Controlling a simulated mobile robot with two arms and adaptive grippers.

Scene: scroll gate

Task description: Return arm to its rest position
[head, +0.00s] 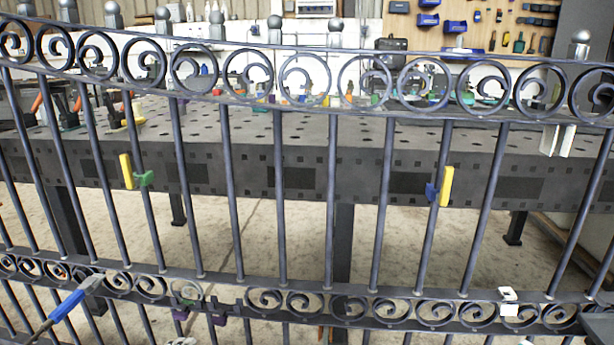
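A dark metal scroll gate (333,190) spans the whole head view, with scroll rings (305,78) along its upper rail and smaller ones along its lower rail. A blue-handled tool with a grey head (68,306) slants across the lower left, its head at the lower rail. I cannot tell whether anything holds it; its handle end is near the picture's bottom edge. I cannot make out either of my grippers in this view.
Behind the gate stands a dark perforated workbench (300,130). A yellow-green clamp (127,171) and a yellow-blue clamp (446,187) show at the bars. A white piece (508,303) sits at the lower rail. A tool board (480,30) hangs behind.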

